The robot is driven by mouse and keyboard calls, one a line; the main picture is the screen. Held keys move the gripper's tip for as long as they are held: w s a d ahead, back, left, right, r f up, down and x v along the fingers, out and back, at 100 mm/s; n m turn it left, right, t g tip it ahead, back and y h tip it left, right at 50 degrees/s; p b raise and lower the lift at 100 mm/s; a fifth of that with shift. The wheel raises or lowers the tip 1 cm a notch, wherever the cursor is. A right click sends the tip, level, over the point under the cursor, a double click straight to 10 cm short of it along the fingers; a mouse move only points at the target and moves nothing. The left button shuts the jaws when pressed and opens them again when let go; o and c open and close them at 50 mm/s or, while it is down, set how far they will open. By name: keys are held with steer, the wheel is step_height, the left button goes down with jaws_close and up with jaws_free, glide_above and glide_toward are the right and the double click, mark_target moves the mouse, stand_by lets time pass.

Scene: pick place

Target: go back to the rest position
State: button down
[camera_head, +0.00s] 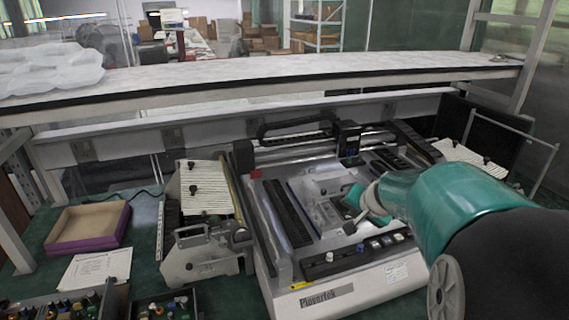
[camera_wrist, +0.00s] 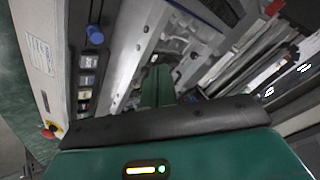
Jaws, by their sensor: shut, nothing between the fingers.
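My teal arm (camera_head: 455,205) reaches in from the right in the head view. My gripper (camera_head: 351,226) is small there, over the middle of a grey benchtop machine (camera_head: 327,297) labelled Plovertek. In the wrist view my gripper (camera_wrist: 155,62) points away over the machine, and its narrow end looks shut with nothing held. I cannot tell how high the tips are above the machine's bed. My arm hides part of the machine's right side.
Left of the machine stand a feeder unit (camera_head: 205,255), an open purple-edged box (camera_head: 122,231) and a paper sheet (camera_head: 95,270). Circuit boards (camera_head: 60,306) lie at the front left. A long shelf (camera_head: 270,80) spans behind, and a metal frame (camera_head: 552,165) stands at right.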

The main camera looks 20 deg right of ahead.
steer(key=s+a+r+n+g+y, duration=0.1)
steer(key=s+a+r+n, duration=0.25)
steer(key=s+a, duration=0.45)
steer(key=s+a+r+n+g+y, duration=0.15)
steer(key=s+a+n, duration=0.3)
steer(key=a, duration=0.75)
steer(key=s+a+n+h, duration=0.1)
steer(key=s+a+n, duration=0.1)
steer(key=s, duration=0.5)
steer(key=shift+s+a, duration=0.2)
steer(key=shift+s, duration=0.1)
